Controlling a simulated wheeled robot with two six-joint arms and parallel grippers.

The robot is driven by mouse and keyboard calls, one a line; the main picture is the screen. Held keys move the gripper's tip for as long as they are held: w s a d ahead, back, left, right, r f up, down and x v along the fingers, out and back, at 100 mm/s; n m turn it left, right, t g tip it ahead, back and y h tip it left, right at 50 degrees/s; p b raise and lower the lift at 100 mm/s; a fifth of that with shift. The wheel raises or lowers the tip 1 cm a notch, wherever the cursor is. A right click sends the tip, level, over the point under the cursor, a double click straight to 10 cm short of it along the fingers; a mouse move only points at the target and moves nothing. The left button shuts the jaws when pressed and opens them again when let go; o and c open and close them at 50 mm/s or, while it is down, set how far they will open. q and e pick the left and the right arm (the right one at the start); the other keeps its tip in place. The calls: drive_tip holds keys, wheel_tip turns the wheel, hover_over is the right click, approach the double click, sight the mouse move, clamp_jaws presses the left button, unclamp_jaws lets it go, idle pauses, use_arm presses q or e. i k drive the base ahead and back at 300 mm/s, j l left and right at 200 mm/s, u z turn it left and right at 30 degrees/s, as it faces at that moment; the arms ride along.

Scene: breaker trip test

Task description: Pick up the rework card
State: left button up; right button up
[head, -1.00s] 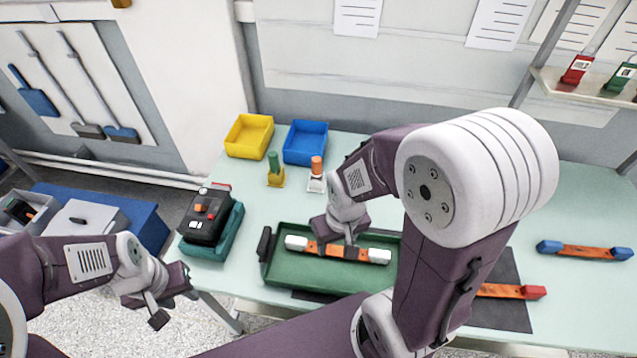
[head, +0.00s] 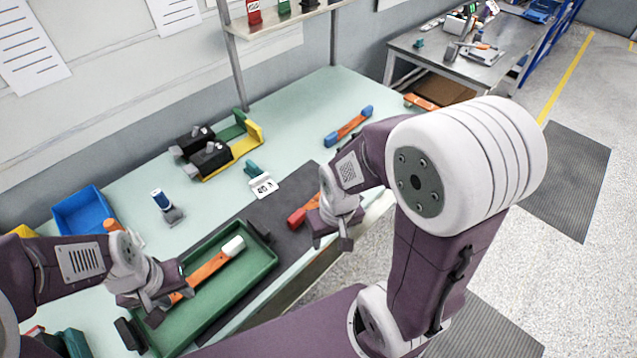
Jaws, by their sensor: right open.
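I cannot tell which item is the rework card. A red card-like piece (head: 254,12) and a dark green one (head: 284,6) stand on the shelf at the top, cut off by the frame edge. A small white card (head: 263,186) with dark marks lies on the table by a teal clip. My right gripper (head: 332,240) is open at the table's front edge, beside the red end of an orange bar (head: 303,212). My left gripper (head: 152,305) is over the near end of the green tray (head: 225,300), overlapping an orange bar with a white end (head: 232,246); its jaw state is unclear.
A yellow and green fixture (head: 250,140) with dark breaker-like units (head: 211,160) stands at the back. A blue bin (head: 83,212), a blue-topped stamp-like item (head: 163,202) and a blue-ended bar (head: 348,127) are on the table. The shelf post (head: 236,70) rises behind. Floor is free at right.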

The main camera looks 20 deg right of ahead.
sight(261, 186)
drive_tip(key=z, duration=0.25)
drive_tip(key=i+l+u, duration=0.15)
drive_tip(key=l, duration=0.3)
drive_tip(key=i+l+u, duration=0.15)
drive_tip(key=l, duration=0.3)
drive_tip(key=l+u, duration=0.15)
drive_tip(key=l, duration=0.3)
drive_tip(key=i, duration=0.05)
